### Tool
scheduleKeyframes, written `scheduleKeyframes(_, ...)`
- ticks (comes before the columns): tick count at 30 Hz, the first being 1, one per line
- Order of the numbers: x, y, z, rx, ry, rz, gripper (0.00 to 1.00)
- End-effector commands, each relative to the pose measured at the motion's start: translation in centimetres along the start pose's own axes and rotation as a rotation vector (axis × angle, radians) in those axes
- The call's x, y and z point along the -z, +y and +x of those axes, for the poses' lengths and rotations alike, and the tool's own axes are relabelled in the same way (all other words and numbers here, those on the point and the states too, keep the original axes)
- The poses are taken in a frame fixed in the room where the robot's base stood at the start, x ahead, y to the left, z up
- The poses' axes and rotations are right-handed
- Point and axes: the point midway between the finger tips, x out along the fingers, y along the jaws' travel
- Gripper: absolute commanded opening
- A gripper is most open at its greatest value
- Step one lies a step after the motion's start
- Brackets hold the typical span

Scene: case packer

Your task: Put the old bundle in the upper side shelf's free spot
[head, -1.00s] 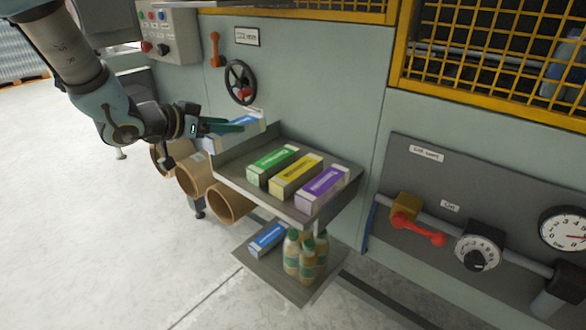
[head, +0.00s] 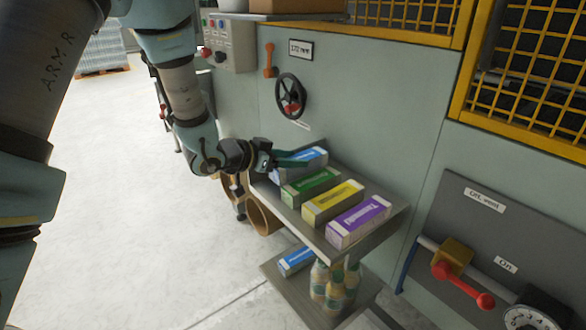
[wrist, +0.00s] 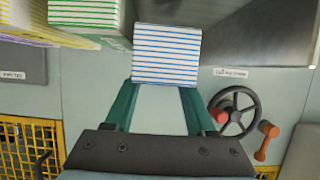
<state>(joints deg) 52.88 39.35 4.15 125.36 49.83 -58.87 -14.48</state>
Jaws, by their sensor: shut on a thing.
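A blue-and-white bundle (head: 310,160) is held at the left end of the upper side shelf (head: 378,236); it also shows in the wrist view with its blue-striped end (wrist: 167,55). My gripper (head: 292,160) is shut on it, with green fingers on either side. Green (head: 312,186), yellow (head: 334,203) and purple (head: 358,222) bundles stand in a row on that shelf, to the right of the held one. The green bundle is the nearest neighbour. I cannot tell whether the held bundle touches the shelf.
A lower shelf (head: 290,297) carries another blue bundle (head: 297,260) and several bottles (head: 335,290). A handwheel (head: 291,97) and an orange handle (head: 270,60) are on the machine wall behind. Cardboard tubes (head: 262,217) lie below, left of the shelf.

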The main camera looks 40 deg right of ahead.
Motion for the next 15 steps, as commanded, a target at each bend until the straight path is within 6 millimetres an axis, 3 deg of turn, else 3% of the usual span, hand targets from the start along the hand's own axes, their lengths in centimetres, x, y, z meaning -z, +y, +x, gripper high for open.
scheduleKeyframes(6, -2.5, 0.0, 1.0, -0.001, -0.001, -0.001, 0.0)
scheduleKeyframes(15, -2.9, 0.0, 1.2, 0.0, 0.0, 0.0, 0.0)
